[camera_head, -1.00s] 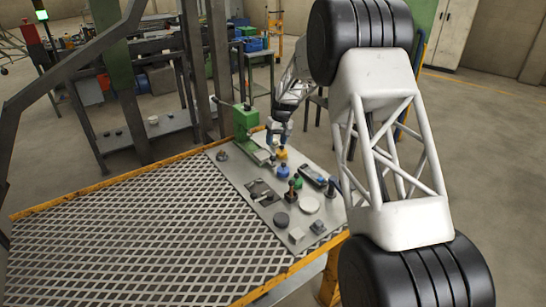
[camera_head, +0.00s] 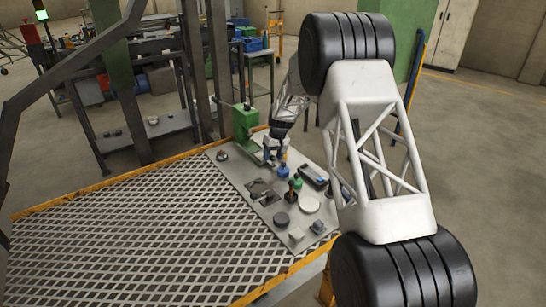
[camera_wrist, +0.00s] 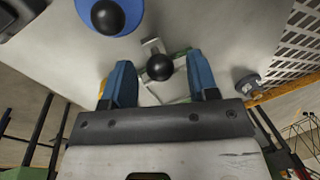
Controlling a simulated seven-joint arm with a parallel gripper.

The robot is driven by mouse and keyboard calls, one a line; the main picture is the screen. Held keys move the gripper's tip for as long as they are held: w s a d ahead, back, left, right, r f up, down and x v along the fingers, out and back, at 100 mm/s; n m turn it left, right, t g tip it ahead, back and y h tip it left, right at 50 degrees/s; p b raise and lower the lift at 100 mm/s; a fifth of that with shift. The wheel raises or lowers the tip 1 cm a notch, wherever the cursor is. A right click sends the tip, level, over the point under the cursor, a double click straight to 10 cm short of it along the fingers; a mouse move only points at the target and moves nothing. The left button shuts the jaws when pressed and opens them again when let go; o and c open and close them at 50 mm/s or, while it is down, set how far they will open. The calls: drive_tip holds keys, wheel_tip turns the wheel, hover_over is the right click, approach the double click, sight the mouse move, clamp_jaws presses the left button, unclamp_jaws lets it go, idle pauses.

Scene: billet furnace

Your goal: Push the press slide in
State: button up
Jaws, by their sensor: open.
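The green press (camera_head: 245,122) stands at the far end of the grey plate, its low base reaching toward my gripper (camera_head: 277,150). In the wrist view a black ball knob (camera_wrist: 160,67) sits on a small metal piece (camera_wrist: 152,46), which seems to be the press slide. My gripper (camera_wrist: 161,80) is open, with one blue finger on each side of the knob. I cannot tell whether either finger touches it. The slide's lower part is hidden by the knob and gripper, and in the head view the gripper covers this spot.
A blue round piece with a black knob (camera_wrist: 107,17) is close by; it shows in the head view (camera_head: 283,172). A yellow piece (camera_wrist: 102,88) is mostly hidden behind one finger. A green-topped piece (camera_head: 297,184), a pale disc (camera_head: 309,205) and a dark disc (camera_head: 281,220) share the plate.

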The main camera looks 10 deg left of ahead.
sight(262, 155)
drive_tip(key=shift+f, duration=0.2)
clamp_jaws()
drive_tip(key=shift+w+a, duration=2.7)
drive_tip(key=shift+a, duration=0.05)
unclamp_jaws()
wheel_tip(262, 155, up, 8)
drive_tip(key=d, duration=0.1)
drive_tip(key=shift+w+d+f, duration=0.15)
drive_tip(key=shift+w, duration=0.25)
